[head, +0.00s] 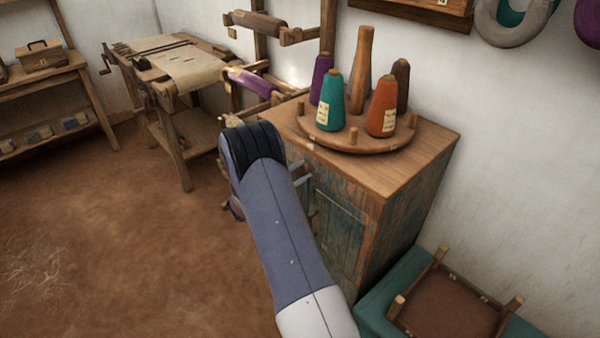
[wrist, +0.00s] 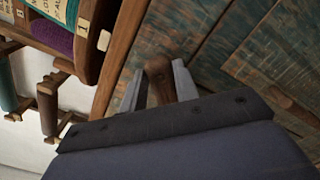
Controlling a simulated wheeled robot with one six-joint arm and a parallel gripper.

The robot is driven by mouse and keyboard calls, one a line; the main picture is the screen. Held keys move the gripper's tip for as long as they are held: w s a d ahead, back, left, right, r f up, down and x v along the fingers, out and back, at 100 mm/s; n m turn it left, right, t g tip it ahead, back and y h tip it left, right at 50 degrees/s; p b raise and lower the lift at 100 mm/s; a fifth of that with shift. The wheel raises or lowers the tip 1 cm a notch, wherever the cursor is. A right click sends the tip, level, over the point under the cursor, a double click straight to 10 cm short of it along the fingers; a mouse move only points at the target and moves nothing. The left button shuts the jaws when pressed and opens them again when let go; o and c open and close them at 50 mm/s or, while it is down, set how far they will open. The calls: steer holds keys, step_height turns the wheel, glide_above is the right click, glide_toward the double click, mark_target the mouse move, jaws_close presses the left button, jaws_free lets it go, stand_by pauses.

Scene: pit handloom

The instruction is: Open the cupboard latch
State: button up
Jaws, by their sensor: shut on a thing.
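The cupboard (head: 340,215) has a plain wooden top and worn blue-green plank doors, which also show in the wrist view (wrist: 235,50). In the wrist view my gripper (wrist: 158,82) has its two grey fingers on either side of a brown wooden latch (wrist: 158,70) and is shut on it. The latch stands out from the door face, near the cupboard's edge. In the head view my gripper (head: 301,178) is at the cupboard's front, partly behind my arm, and the latch cannot be made out there. The door looks closed.
A round wooden rack (head: 345,139) with several yarn cones stands on the cupboard top. A small wooden knob (wrist: 283,97) juts from the door.

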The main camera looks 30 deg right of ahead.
steer(key=shift+f+m+b, duration=0.2)
steer(key=shift+m+b, duration=0.1)
steer(key=shift+b, duration=0.5)
steer(key=shift+f+m+b, duration=0.15)
steer(key=shift+m+b, duration=0.35)
steer(key=shift+b, duration=0.65)
steer(key=m+b, duration=0.2)
steer(key=b, duration=0.2)
steer(key=shift+f+b, duration=0.15)
steer(key=shift+b, duration=0.25)
steer(key=m+b, duration=0.3)
steer(key=b, duration=0.4)
steer(key=m+b, duration=0.2)
steer(key=b, duration=0.1)
steer(key=shift+r+m+b, duration=0.3)
steer(key=shift+b, duration=0.2)
steer(key=o, duration=1)
steer(key=shift+r, duration=0.1)
